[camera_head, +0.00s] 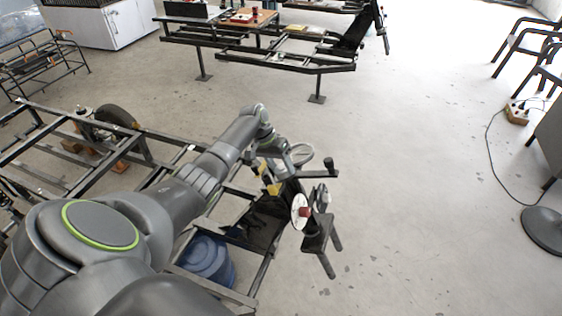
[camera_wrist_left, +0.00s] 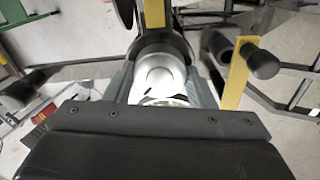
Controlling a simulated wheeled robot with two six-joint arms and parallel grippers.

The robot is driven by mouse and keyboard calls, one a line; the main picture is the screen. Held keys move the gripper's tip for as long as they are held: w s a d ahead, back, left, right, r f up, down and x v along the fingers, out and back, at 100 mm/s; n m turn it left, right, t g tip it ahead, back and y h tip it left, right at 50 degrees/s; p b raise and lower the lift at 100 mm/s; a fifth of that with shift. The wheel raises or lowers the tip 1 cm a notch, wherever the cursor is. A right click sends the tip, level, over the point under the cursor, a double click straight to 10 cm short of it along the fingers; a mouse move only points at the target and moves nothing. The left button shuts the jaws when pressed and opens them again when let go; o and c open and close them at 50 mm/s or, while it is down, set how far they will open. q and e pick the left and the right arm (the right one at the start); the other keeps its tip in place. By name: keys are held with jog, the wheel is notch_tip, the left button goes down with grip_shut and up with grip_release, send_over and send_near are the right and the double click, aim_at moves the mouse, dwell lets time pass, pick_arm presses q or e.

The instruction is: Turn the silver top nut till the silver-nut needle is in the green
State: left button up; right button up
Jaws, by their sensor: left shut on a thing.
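My left gripper (camera_head: 283,172) reaches over the near end of the black frame. In the left wrist view, my left gripper (camera_wrist_left: 160,92) has its two grey fingers on either side of a round silver piece, which looks like the silver top nut (camera_wrist_left: 158,72), and is shut on it. A small dark mark shows on a pale face below the nut. In the head view the nut is hidden by the gripper. A white round dial (camera_head: 300,211) with a red part stands right of the gripper, and a second dial (camera_head: 322,198) is beside it. Their needles are too small to read. My right gripper is not in view.
Yellow bars (camera_wrist_left: 235,80) with black round ends stand close to the fingers. A blue drum (camera_head: 206,260) sits beneath my arm. A pale disc (camera_head: 302,153) is just behind the gripper. The floor to the right is clear up to a cable.

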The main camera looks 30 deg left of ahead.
pick_arm(q)
jog(key=shift+r, duration=0.1)
jog(key=shift+w, duration=0.1)
dwell(0.3)
jog(key=o, duration=1)
jog(key=b+v, duration=0.2)
jog(key=v, duration=1.5)
jog(key=shift+a+r+b, duration=0.1)
jog(key=shift+r+b, duration=0.05)
jog(key=shift+b, duration=0.2)
